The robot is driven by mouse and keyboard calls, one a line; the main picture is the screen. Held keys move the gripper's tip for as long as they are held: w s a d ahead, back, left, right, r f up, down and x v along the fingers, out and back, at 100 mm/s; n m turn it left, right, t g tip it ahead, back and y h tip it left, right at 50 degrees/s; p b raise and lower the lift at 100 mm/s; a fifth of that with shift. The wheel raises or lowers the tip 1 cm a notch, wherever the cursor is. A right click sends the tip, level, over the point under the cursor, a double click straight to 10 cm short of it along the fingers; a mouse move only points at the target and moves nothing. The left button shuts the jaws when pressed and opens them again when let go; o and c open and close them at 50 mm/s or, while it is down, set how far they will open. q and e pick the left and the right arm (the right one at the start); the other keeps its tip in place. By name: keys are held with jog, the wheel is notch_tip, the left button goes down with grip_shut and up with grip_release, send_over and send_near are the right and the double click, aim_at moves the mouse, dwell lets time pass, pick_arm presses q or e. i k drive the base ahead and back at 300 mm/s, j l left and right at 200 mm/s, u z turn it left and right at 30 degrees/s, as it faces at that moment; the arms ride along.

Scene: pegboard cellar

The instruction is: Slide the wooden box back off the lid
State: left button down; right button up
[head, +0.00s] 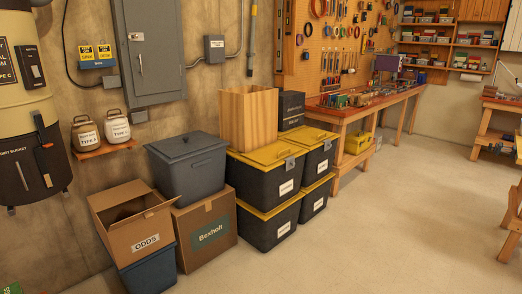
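A tall wooden box (249,120) with light vertical grain stands upright on the stacked black totes with yellow lids. It rests on the yellow lid (268,153) of the upper front tote (265,180), toward the rear of that lid. The front part of the lid is bare, and a grey latch (290,164) shows at its right front corner. The box's top edge looks open, but its inside is mostly hidden. Neither of my grippers is in the head view.
A grey lidded bin (190,168) stands left of the totes, above a Boxholt carton (207,232). An open ODDS carton (140,225) sits on a blue bin (148,272). A black case (291,108) is behind the box at right. Open floor (390,210) lies to the right.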

aim_at(248, 114)
jog(key=i+l+u, duration=0.1)
jog(key=i+l, duration=0.35)
jog(key=i, duration=0.3)
jog(key=i+l, duration=0.55)
jog(key=i, duration=0.2)
jog(key=i+l+u, duration=0.15)
jog(key=i+l, duration=0.4)
jog(key=i, duration=0.2)
